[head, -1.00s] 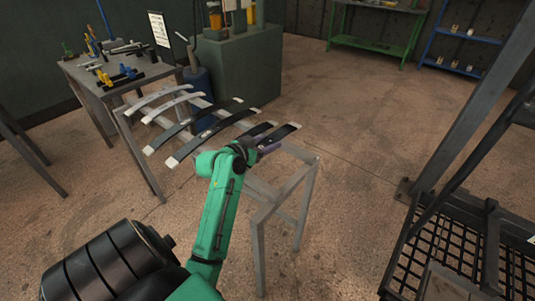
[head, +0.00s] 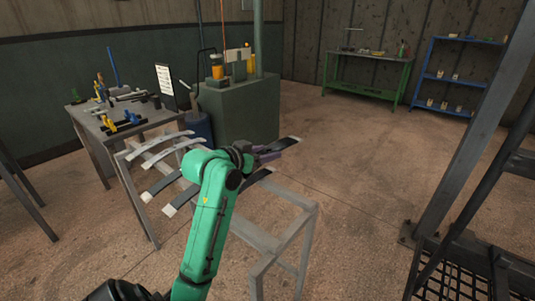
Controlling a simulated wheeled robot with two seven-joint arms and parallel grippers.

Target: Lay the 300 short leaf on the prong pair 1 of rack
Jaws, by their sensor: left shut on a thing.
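My left gripper (head: 264,154) is shut on a short dark leaf (head: 285,144) with a pale end, held above the grey trestle stand (head: 287,240). Which number the leaf bears is too small to read. Another short dark leaf (head: 259,179) lies on the stand below the gripper, partly hidden by it. Longer dark leaves (head: 181,196) with pale ends lie to the left, partly behind my green arm. A black grid rack (head: 455,270) shows at the lower right, cut by the frame edge; I cannot make out a numbered prong pair. My right gripper is out of view.
Pale leaves (head: 158,144) lie at the stand's far left end. A tool table (head: 150,118), a green cabinet (head: 240,120), a green bench (head: 370,70) and blue shelves (head: 458,75) stand farther back. A grey post (head: 468,125) rises at right. The floor between stand and post is clear.

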